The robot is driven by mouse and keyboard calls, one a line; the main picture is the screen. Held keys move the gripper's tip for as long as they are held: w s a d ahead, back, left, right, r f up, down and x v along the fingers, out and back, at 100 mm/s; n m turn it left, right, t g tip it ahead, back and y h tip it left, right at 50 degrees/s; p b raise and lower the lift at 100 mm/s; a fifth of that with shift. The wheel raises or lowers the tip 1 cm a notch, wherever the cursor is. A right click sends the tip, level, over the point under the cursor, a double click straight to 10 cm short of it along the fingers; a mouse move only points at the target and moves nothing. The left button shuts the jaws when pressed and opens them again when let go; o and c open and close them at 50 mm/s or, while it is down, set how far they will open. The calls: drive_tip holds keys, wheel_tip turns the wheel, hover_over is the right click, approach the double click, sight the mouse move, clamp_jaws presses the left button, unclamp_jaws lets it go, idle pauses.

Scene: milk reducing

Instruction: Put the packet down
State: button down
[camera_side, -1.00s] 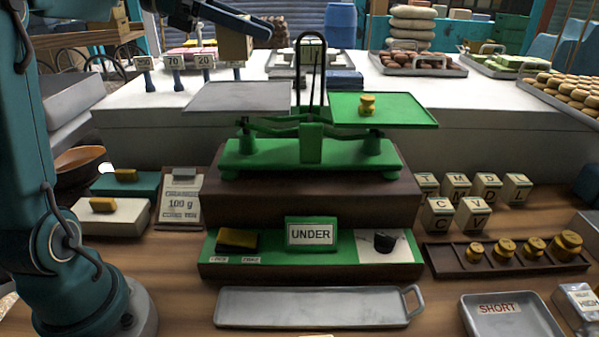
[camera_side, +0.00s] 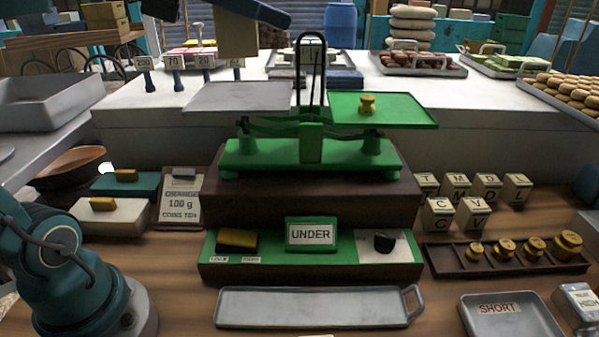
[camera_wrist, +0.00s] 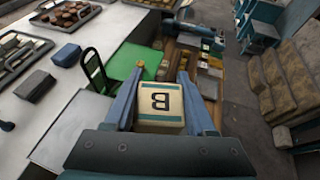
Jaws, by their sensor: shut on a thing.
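The packet, a tan-sided block, hangs high above the scale's grey left pan (camera_side: 238,97) in the side view (camera_side: 237,38). In the wrist view its cream face (camera_wrist: 160,98) carries a dark letter B. My gripper (camera_wrist: 160,76) is shut on the packet, with one blue finger on each side. The green balance scale (camera_side: 312,150) has a small brass weight (camera_side: 367,105) on its green right pan (camera_side: 410,110). The left pan is empty. The tops of my fingers are partly cut off in the side view.
A green sign reading UNDER (camera_side: 311,233) stands in front of the scale. A long metal tray (camera_side: 315,310) lies empty at the front. Price tags (camera_side: 174,62) stand behind the left pan. Lettered blocks (camera_side: 455,187) and brass weights (camera_side: 535,247) sit at right.

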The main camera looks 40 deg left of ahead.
drive_tip(key=f+n+y, duration=0.1)
drive_tip(key=s+a+n+t+y, duration=0.1)
drive_tip(key=shift+s+f+n+y, duration=0.2)
drive_tip(key=shift+f+n+y, duration=0.1)
drive_tip(key=shift+f+y, duration=0.1)
drive_tip(key=a+f+n+y, duration=0.1)
drive_tip(key=a+n+y, duration=0.2)
drive_tip(key=a+y, duration=0.1)
drive_tip(key=w+d+f+m+g+h, duration=0.2)
drive_tip(key=d+f+m+g+h, duration=0.2)
drive_tip(key=d+m+g+h, duration=0.45)
drive_tip(key=w+d+f+m+g+h, duration=0.25)
drive_tip(key=d+f+m+h, duration=0.25)
drive_tip(key=d+m, duration=0.5)
drive_tip(key=s+d+f+m+g, duration=0.1)
drive_tip(key=s+d+f+g, duration=0.1)
drive_tip(key=d+f, duration=0.2)
drive_tip(key=s+d+f+m+g, duration=0.1)
drive_tip(key=s+d+f+g, duration=0.1)
drive_tip(key=d+f, duration=0.3)
drive_tip(key=s+d+f+m+g+y, duration=0.1)
drive_tip(key=s+d+f+g, duration=0.2)
drive_tip(key=f, duration=0.6)
drive_tip(key=shift+d+f+m, duration=0.15)
drive_tip(key=shift+d+m, duration=0.2)
drive_tip(key=shift+d, duration=0.35)
drive_tip(key=shift+f, duration=2.3)
